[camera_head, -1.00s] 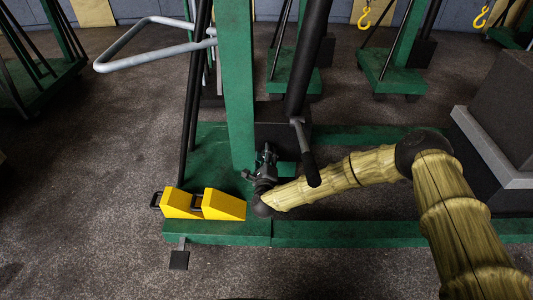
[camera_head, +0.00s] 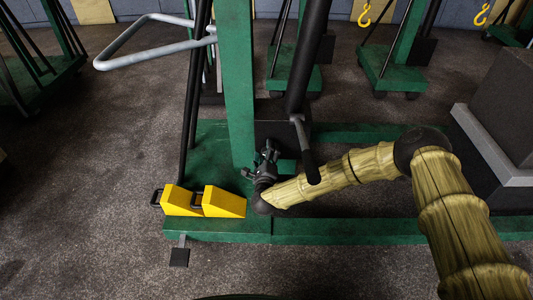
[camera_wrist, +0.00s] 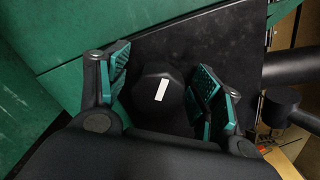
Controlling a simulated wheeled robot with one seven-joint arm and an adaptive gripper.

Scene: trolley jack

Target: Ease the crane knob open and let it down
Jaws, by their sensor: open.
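The crane (camera_head: 240,85) is a green post with a black ram on a green base. In the wrist view its knob (camera_wrist: 157,92) is a dark, faceted round piece with a white mark, against a black block (camera_wrist: 225,45). My gripper (camera_wrist: 163,76) is open, with one green-padded finger on each side of the knob. A gap shows at the left pad; whether the right pad touches is unclear. In the head view my gripper (camera_head: 267,157) is at the foot of the post, by the black block, and the knob cannot be made out there.
A black lever (camera_head: 306,150) hangs just above my forearm. Yellow wheel chocks (camera_head: 222,203) sit on the base left of my gripper. A grey handle (camera_head: 140,38) juts left from the post. A dark stepped block (camera_head: 495,120) stands at right. Floor at front left is clear.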

